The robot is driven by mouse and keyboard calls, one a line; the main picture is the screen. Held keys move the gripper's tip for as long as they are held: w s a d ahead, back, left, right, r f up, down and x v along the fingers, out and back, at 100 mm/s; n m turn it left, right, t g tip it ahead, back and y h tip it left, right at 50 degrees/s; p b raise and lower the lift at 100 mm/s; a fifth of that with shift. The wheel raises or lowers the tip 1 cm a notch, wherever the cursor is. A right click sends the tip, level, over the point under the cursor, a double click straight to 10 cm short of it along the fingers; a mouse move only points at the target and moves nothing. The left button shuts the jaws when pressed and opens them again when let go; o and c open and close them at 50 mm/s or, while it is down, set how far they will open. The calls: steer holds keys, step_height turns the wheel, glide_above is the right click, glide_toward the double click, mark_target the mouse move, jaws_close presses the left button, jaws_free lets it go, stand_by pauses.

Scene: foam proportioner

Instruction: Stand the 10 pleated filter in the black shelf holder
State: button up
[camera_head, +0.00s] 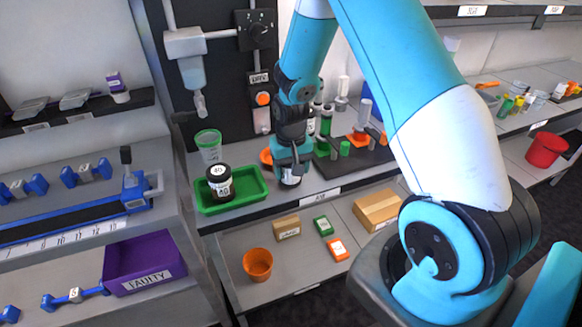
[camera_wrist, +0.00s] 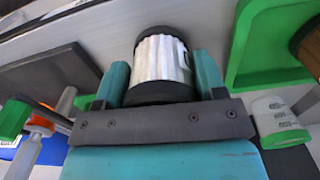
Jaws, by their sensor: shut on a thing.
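My gripper (camera_head: 291,170) is shut on the pleated filter, above the shelf top between the green tray and the dark board. In the wrist view, the filter (camera_wrist: 160,60) is a white ribbed cylinder with black ends, held between the two teal fingers (camera_wrist: 160,85). In the head view, only a small pale part of the filter (camera_head: 290,180) shows beneath the gripper; its number cannot be read. A dark board (camera_head: 375,165) lies to the right of the gripper and also shows at left in the wrist view (camera_wrist: 45,82). I cannot tell which dark part is the black shelf holder.
A green tray (camera_head: 240,203) left of the gripper bears a black-capped cylinder (camera_head: 219,182) marked 40. A green-rimmed cup (camera_head: 208,147) stands behind it. Green and orange parts (camera_head: 345,148) sit by the dark board. The lower shelf holds boxes (camera_head: 378,208) and an orange cup (camera_head: 257,264).

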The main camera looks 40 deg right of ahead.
steer(key=shift+f, duration=0.15)
steer(key=o, duration=1.1)
steer(key=shift+c, duration=0.2)
